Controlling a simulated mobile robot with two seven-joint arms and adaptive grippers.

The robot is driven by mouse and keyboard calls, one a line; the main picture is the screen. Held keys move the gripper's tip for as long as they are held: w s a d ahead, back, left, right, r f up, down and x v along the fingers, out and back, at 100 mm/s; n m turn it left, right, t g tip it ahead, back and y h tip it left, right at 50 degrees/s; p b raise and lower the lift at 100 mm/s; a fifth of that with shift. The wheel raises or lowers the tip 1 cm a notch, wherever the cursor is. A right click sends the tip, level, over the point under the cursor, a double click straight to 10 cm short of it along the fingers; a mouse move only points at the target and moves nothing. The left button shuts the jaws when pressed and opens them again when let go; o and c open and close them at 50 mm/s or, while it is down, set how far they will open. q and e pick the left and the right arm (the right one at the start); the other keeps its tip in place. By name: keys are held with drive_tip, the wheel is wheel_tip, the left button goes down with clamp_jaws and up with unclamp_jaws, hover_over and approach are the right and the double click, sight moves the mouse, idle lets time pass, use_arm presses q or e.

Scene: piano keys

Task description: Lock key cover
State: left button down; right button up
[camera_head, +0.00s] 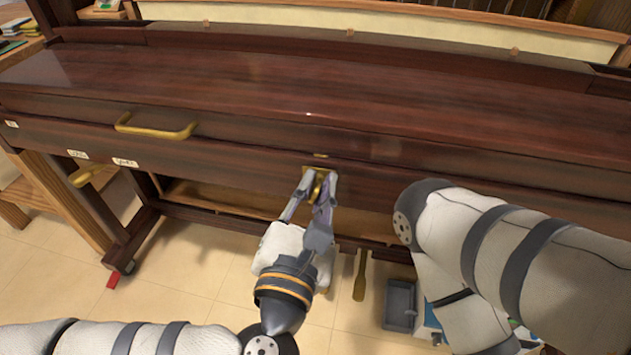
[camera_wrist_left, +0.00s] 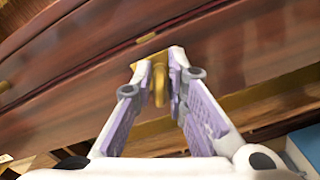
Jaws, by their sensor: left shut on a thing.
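The dark wooden key cover (camera_head: 260,125) of the piano is down, with a brass handle (camera_head: 155,127) on its left front. A brass key or latch piece (camera_head: 318,186) sits at a small brass plate on the front board below the cover. My left gripper (camera_head: 320,180) reaches up to it from below and is shut on it. In the left wrist view the brass piece (camera_wrist_left: 158,85) stands between the two fingers of the left gripper (camera_wrist_left: 161,68). The fingertips partly hide the plate. My right arm shows at right, but its gripper is out of sight.
A second brass handle (camera_head: 88,176) and small white labels (camera_head: 77,154) are on the lower left front. A pedal (camera_head: 360,275) and a grey bin (camera_head: 400,304) are below the piano.

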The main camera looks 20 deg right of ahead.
use_arm(q)
drive_tip(key=m+p, duration=0.2)
drive_tip(key=m, duration=0.1)
drive_tip(key=shift+r+m, duration=0.15)
drive_tip(key=shift+m, duration=0.25)
drive_tip(key=m+p, duration=0.2)
drive_tip(key=m, duration=0.1)
drive_tip(key=shift+m, duration=0.3)
drive_tip(key=m+p, duration=0.1)
drive_tip(key=m, duration=0.2)
drive_tip(key=shift+d+m+p, duration=0.1)
drive_tip(key=shift+m+p, duration=0.3)
drive_tip(key=shift+f+m+p, duration=0.25)
drive_tip(key=shift+m+p, duration=0.15)
drive_tip(key=shift+m, duration=0.5)
use_arm(e)
wheel_tip(320, 180, up, 6)
drive_tip(key=w+t, duration=0.1)
drive_tip(key=w, duration=0.1)
drive_tip(key=shift+w+f, duration=0.15)
drive_tip(key=shift+w, duration=0.15)
use_arm(q)
drive_tip(key=shift+f, duration=0.1)
drive_tip(key=c, duration=1.7)
unclamp_jaws()
